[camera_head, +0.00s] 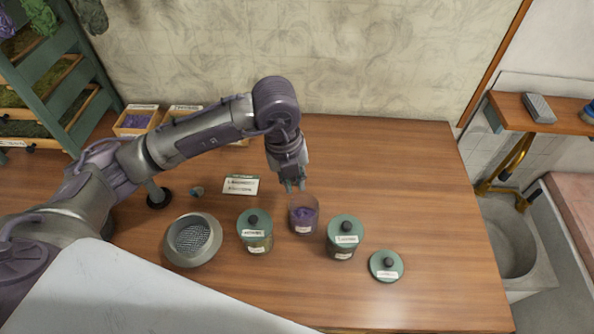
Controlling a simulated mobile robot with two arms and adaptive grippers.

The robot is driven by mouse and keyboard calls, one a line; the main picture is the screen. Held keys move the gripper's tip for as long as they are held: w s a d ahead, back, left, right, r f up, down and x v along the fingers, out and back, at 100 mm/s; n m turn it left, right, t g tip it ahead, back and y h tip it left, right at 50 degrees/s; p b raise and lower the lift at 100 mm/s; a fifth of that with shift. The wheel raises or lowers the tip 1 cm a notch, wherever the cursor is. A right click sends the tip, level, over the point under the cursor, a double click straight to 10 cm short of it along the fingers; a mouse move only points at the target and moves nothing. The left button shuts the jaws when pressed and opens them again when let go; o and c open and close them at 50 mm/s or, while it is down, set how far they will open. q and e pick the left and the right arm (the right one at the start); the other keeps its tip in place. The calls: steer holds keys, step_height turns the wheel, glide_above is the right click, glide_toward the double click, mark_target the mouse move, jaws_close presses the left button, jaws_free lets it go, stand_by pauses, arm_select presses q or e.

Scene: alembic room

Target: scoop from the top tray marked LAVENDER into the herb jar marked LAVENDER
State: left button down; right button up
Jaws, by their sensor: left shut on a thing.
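An open glass jar with purple contents (303,214) stands upright on the table, its front label too small to read. My left gripper (294,185) points down just above the back of its rim. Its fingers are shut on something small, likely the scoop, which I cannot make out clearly. A loose green lid (386,265) with a dark knob lies to the right. A wooden tray of purple herb (137,121) stands at the back left, its label unreadable. My right gripper is not in view.
Lidded jars stand left (255,231) and right (345,237) of the open jar, close by. A green rack (60,75) stands far left. The table's right side is clear.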

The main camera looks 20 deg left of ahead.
arm_select(q)
steer(key=shift+s+f+n+g+h+b, duration=0.15)
steer(key=shift+f+g+h+b, duration=0.35)
steer(key=shift+g+h, duration=0.95)
steer(key=shift+w+f+n+g+h+b, duration=0.1)
steer(key=shift+f+g+h+b, duration=0.15)
steer(key=shift+g+h+b, duration=1.1)
steer(key=shift+s+f+n+g+h+p, duration=0.15)
steer(key=shift+f+g+h, duration=0.5)
steer(key=shift+h, duration=1.45)
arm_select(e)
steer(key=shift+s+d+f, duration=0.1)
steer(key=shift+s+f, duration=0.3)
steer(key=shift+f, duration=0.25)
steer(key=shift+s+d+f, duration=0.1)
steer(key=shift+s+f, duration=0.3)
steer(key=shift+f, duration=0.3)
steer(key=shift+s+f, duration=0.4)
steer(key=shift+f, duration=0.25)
arm_select(q)
steer(key=shift+w+r+g, duration=0.1)
steer(key=shift+r+g, duration=0.15)
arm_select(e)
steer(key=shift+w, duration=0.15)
